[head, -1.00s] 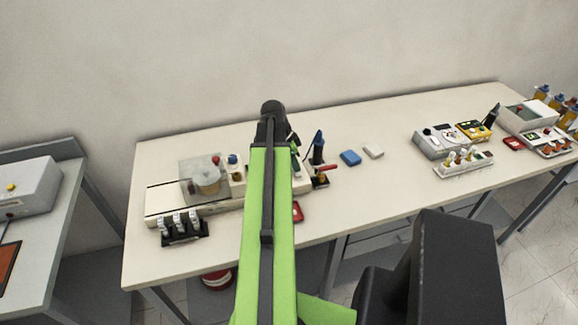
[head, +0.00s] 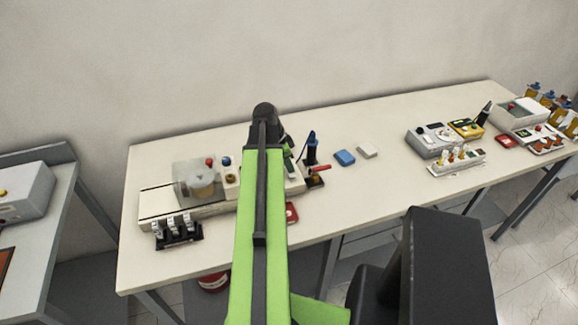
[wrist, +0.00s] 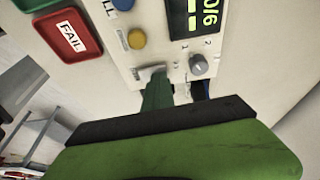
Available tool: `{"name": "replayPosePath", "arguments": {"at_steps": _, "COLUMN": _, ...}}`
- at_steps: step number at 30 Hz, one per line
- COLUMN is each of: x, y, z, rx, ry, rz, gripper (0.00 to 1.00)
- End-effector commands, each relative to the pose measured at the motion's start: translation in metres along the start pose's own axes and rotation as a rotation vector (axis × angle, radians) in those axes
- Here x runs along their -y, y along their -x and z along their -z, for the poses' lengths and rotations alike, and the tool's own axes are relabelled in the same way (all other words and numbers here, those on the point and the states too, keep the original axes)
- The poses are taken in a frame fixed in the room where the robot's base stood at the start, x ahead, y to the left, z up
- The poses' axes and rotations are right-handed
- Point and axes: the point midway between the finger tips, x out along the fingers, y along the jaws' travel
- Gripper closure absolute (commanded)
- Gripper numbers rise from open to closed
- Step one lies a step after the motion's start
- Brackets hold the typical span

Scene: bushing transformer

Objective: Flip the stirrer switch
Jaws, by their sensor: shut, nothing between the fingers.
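The cream apparatus (head: 160,205) with a clear-covered vessel (head: 200,183) stands at the left of the long table. In the wrist view its panel (wrist: 122,45) fills the top middle, with a yellow button, a dark display and a grey knob (wrist: 199,65). A small pale switch (wrist: 151,72) sits left of the knob; I take it for the stirrer switch, though its label is not readable. My gripper (wrist: 158,94) is shut and empty, its green tip right at this switch. It seems to touch it, partly covering it. In the head view my arm hides the gripper.
A red FAIL tile (wrist: 70,35) lies left of the panel. A black holder with vials (head: 177,230) stands in front of the apparatus. A blue block (head: 344,158) and a white block (head: 367,151) lie to its right. Table space around the blocks is clear.

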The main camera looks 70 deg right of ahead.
Motion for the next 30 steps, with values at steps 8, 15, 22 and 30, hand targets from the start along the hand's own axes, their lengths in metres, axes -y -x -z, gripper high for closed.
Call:
{"name": "replayPosePath", "arguments": {"at_steps": 8, "x": -0.002, "y": 0.041, "z": 0.008, "rx": 0.004, "ry": 0.002, "rz": -0.002, "gripper": 1.00}}
{"name": "replayPosePath", "arguments": {"at_steps": 15, "x": 0.010, "y": 0.100, "z": 0.016, "rx": -0.003, "ry": 0.001, "rz": 0.003, "gripper": 1.00}}
{"name": "replayPosePath", "arguments": {"at_steps": 22, "x": 0.018, "y": 0.138, "z": 0.015, "rx": -0.004, "ry": -0.001, "rz": 0.003, "gripper": 1.00}}
{"name": "replayPosePath", "arguments": {"at_steps": 30, "x": 0.020, "y": 0.138, "z": 0.013, "rx": -0.004, "ry": 0.000, "rz": 0.004, "gripper": 1.00}}
